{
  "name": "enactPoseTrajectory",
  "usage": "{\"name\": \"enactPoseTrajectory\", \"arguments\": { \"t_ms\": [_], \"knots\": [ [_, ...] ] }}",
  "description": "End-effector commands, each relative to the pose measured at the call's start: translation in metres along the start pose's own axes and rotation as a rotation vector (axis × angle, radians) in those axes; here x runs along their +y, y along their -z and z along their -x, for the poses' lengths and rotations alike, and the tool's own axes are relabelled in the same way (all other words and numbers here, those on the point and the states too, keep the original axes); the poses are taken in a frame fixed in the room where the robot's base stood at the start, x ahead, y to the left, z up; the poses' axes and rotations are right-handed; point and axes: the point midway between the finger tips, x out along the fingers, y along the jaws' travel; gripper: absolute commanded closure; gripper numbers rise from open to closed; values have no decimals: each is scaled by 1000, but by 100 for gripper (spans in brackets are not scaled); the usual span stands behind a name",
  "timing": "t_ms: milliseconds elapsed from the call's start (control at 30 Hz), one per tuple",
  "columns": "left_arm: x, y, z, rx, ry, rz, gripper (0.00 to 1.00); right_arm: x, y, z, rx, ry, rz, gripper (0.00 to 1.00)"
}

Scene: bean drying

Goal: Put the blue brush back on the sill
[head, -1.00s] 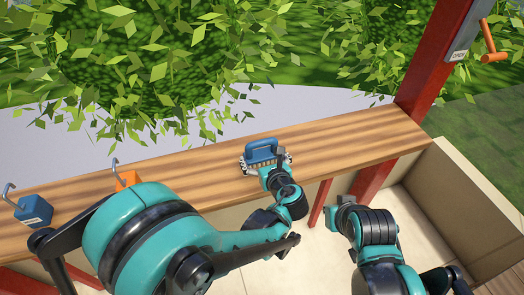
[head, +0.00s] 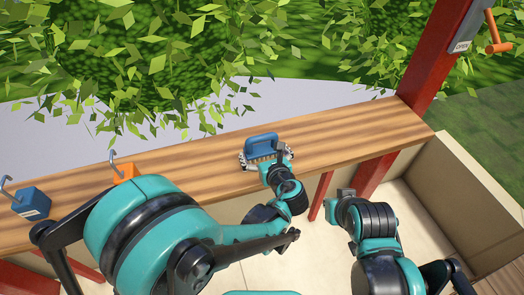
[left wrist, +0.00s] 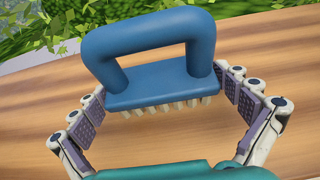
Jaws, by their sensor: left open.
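The blue brush (head: 262,143) rests on the wooden sill (head: 345,130), bristles down and handle up, in the head view. In the left wrist view the brush (left wrist: 160,85) stands upright between the spread fingers, its pale bristles toward the wood. My left gripper (head: 265,160) is at the brush; in the left wrist view the left gripper (left wrist: 160,115) is open, with one finger on each side of the brush block. Whether the finger pads touch the block is hard to tell. My right arm (head: 375,235) shows at the lower right, but its gripper's jaws cannot be made out.
A blue block with a hook (head: 32,203) and an orange block with a hook (head: 122,174) are on the sill at left. A red post (head: 440,60) with an orange handle (head: 498,47) and an OPEN label stands at right. The sill right of the brush is clear.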

Motion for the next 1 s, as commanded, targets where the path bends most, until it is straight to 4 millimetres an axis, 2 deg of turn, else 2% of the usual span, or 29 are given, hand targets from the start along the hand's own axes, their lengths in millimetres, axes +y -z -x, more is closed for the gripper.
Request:
{"name": "enactPoseTrajectory", "arguments": {
  "t_ms": [100, 400, 533, 700, 1000],
  "knots": [
    [0, -2, 1, 0, 0, 0, 0, 0, 3, 4, 0, 0, 0, 100],
    [-3, -6, 55, 0, 4, -3, 0, 0, 16, 22, 0, 0, 0, 100],
    [-3, -4, 71, 1, 2, -2, 0, 0, 17, 24, 0, 0, 0, 100],
    [-2, -3, 78, 0, 0, -1, 0, 0, 18, 25, 0, 0, 0, 100],
    [-2, -3, 78, 0, 0, 0, 0, 0, 17, 24, 0, 0, 0, 100]
  ]
}}
